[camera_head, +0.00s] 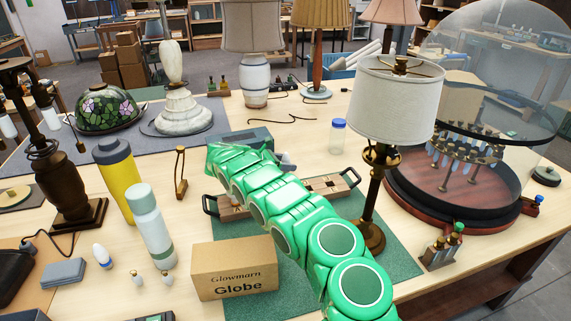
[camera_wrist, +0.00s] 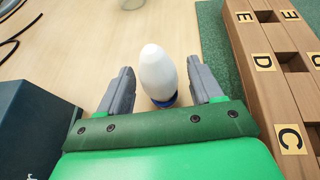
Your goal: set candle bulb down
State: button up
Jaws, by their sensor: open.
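A white candle bulb (camera_wrist: 158,72) with a blue base shows in the wrist view. It sits between the two grey fingers of my gripper (camera_wrist: 160,66). The fingers are open, with a visible gap on each side of the bulb. The bulb's base is partly hidden by the gripper's green front edge, so I cannot tell exactly how it rests on the pale wooden table (camera_wrist: 85,35). In the head view my green arm hides the bulb and most of the gripper. Another white bulb with a blue base (camera_head: 102,255) stands at the front left.
A lettered wooden rack (camera_wrist: 265,70) lies close on the gripper's right, on a green mat (camera_wrist: 212,35). A dark blue-grey box (camera_wrist: 35,125) is close on its left. A jar with a blue cap (camera_head: 338,137) and a white-shaded lamp (camera_head: 395,105) stand nearby.

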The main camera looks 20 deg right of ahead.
jog(key=v, duration=1.2)
jog(key=shift+r, duration=0.1)
